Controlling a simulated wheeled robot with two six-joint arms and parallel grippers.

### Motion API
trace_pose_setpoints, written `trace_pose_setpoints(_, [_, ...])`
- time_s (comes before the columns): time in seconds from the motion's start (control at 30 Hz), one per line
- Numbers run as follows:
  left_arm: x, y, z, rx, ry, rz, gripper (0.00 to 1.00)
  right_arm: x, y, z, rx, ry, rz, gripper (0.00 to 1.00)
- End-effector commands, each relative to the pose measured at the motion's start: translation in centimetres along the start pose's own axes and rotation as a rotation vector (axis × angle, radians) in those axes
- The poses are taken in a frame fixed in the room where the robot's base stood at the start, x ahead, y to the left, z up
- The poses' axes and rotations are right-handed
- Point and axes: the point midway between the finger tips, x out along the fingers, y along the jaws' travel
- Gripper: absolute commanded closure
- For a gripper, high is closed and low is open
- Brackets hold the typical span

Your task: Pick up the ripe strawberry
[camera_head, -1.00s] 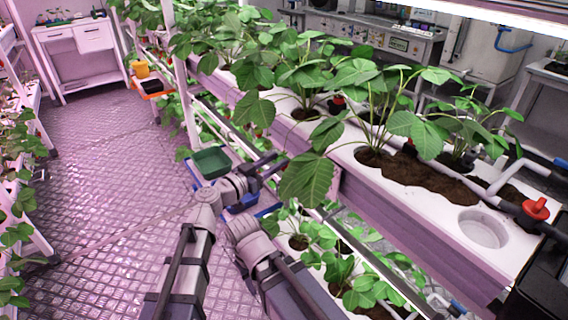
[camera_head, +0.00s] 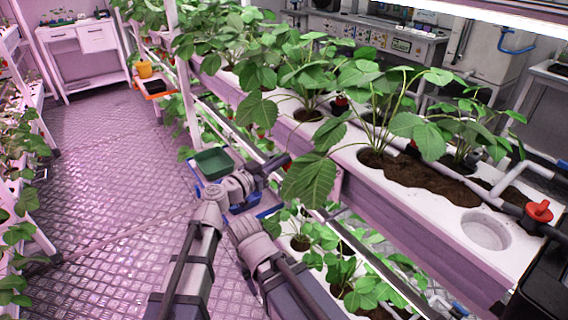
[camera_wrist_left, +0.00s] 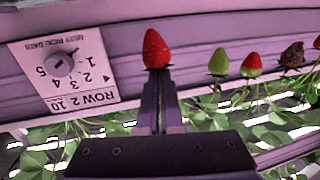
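The ripe strawberry (camera_wrist_left: 156,48) is all red and sits at the fingertips of my left gripper (camera_wrist_left: 159,72) in the left wrist view. The two fingers are close together at its lower end in the picture, on either side of it. The rest of its stem is hidden behind the fingers. In the head view my left gripper (camera_head: 274,163) is beside the planter's near side, by a large leaf, with a bit of red at its tip. My right gripper is not in view.
In the wrist view a greenish berry (camera_wrist_left: 219,62), a part-red berry (camera_wrist_left: 251,64) and a dark berry (camera_wrist_left: 292,54) hang to the right. A row sign (camera_wrist_left: 64,68) is at left. The head view shows a white planter (camera_head: 360,195) and a green box (camera_head: 213,163).

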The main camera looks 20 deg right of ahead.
Motion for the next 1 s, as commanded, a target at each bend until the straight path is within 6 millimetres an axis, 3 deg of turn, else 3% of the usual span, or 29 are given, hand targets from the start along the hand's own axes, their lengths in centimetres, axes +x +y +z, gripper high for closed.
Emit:
trace_pose_setpoints(0.23, [-1.9,0.0,-2.4,0.000,0.000,-0.003,1.00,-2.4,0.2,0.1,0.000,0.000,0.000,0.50])
trace_pose_setpoints(0.5, [-8.1,0.1,-5.4,0.000,0.000,-0.005,1.00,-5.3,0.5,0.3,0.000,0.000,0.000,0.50])
trace_pose_setpoints(0.7, [-11.6,0.1,-7.1,0.000,0.000,-0.004,1.00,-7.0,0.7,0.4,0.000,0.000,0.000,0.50])
trace_pose_setpoints(1.0, [-13.9,0.0,-8.0,0.000,0.000,-0.001,1.00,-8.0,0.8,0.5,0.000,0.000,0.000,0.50])
